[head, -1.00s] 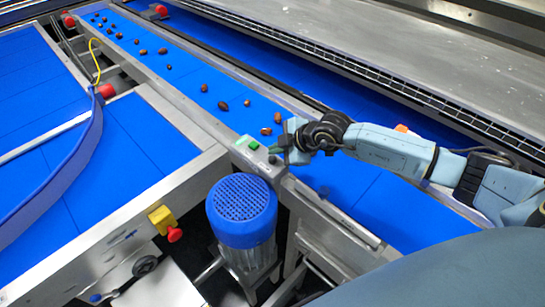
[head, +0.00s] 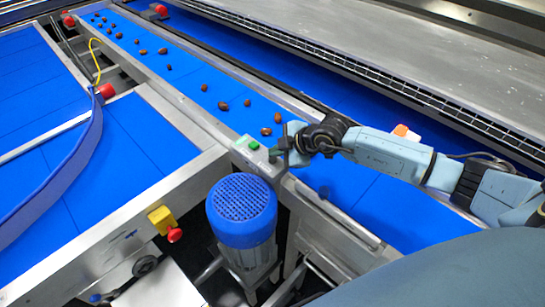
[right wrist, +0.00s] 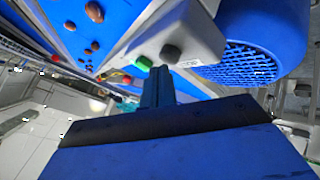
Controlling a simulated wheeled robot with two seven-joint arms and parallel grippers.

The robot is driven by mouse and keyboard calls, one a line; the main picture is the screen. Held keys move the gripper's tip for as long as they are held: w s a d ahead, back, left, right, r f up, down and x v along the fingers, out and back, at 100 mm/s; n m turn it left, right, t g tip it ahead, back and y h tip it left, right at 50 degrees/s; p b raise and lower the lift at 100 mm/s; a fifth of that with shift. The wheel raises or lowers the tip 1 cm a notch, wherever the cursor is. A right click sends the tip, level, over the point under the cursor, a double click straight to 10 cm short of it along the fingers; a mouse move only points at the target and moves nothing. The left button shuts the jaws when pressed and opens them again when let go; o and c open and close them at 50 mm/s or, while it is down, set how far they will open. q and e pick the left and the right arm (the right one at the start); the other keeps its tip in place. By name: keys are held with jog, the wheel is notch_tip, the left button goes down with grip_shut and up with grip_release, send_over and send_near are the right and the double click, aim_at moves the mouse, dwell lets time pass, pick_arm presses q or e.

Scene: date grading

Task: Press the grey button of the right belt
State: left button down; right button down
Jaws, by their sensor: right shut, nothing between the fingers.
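The control box (head: 250,156) of the belt with dates is a light metal housing on the belt's near edge. It carries a green button (head: 254,145) and a dark grey button, which shows clearly in the right wrist view (right wrist: 171,53) beside the green one (right wrist: 143,64). My right gripper (head: 279,150) is shut and empty, its fingertips close to the grey button's end of the box. In the right wrist view the fingertips (right wrist: 158,74) lie just below the two buttons. I cannot tell whether they touch the box. My left gripper is not in view.
Several brown dates (head: 223,106) lie on the blue belt (head: 185,85). A blue-capped motor (head: 242,205) stands just below the box. A yellow box with a red button (head: 174,234) is on the left frame. Another blue belt (head: 110,165) lies left.

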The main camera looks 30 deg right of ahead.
aim_at(277, 159)
jog(key=shift+f, duration=0.45)
jog(key=shift+r, duration=0.1)
dwell(0.4)
jog(key=shift+r+p, duration=0.85)
jog(key=shift+p, duration=0.15)
notch_tip(277, 159, up, 5)
jog(key=p, duration=0.5)
jog(key=shift+p, duration=0.4)
